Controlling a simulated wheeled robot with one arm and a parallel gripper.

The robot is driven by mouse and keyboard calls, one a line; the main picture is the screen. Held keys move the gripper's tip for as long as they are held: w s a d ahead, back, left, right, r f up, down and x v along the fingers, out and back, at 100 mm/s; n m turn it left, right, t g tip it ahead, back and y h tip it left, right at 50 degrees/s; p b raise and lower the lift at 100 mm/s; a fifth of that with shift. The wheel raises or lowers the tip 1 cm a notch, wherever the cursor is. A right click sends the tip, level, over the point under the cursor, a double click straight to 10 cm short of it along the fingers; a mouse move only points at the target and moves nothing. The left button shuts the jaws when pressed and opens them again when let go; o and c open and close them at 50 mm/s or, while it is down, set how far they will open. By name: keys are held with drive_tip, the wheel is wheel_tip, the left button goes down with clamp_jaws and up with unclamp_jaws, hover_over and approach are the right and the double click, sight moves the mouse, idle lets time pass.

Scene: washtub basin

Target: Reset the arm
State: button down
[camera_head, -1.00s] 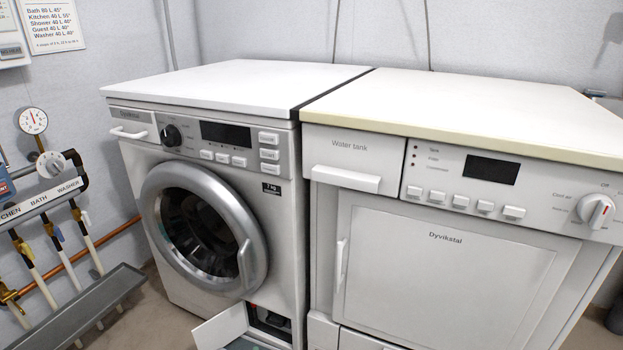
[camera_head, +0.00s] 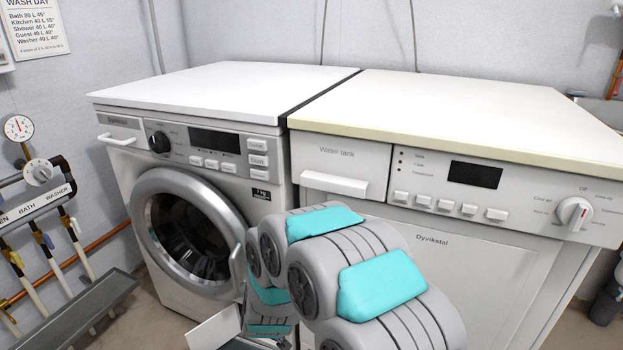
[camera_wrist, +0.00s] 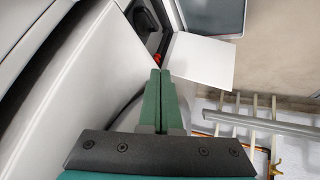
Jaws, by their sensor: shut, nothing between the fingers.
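My gripper (camera_wrist: 159,100) shows in the wrist view with its two green fingers together and nothing between them. In that view it is near the front of the washing machine, close to the open white flap (camera_wrist: 199,61) and the dark opening beside it. In the head view my grey and turquoise arm is in front of the two machines; my gripper itself cannot be made out there. The washing machine (camera_head: 231,196) stands at left with its round door shut. The flap (camera_head: 214,328) at its base is open and partly hidden by my arm.
The dryer (camera_head: 450,255) stands beside the washing machine at right, partly covered by my arm. Pipes with a valve manifold (camera_head: 35,204) and a grey trough (camera_head: 80,310) are on the left. The white top (camera_head: 215,85) of the washing machine is clear.

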drive_tip(key=s+d+r+m+g, duration=0.2)
drive_tip(key=s+d+r+g, duration=0.1)
drive_tip(key=s+d+r, duration=0.5)
drive_tip(key=s+d+r+m+g+h, duration=0.1)
drive_tip(key=s+d+r+m+g, duration=0.1)
drive_tip(key=s+d+r, duration=0.3)
drive_tip(key=s+d+r+m+g+h+p, duration=0.1)
drive_tip(key=s+d+r, duration=0.5)
drive_tip(key=s, duration=0.8)
drive_tip(key=s+d+r+m+g+h+p, duration=0.1)
drive_tip(key=s+d+r+m+g, duration=0.2)
drive_tip(key=s+d, duration=0.6)
wheel_tip(320, 180, up, 2)
drive_tip(key=shift+s+d+r+m, duration=0.25)
drive_tip(key=shift+s+d+m, duration=0.2)
drive_tip(key=shift+d, duration=0.4)
drive_tip(key=shift+w, duration=0.1)
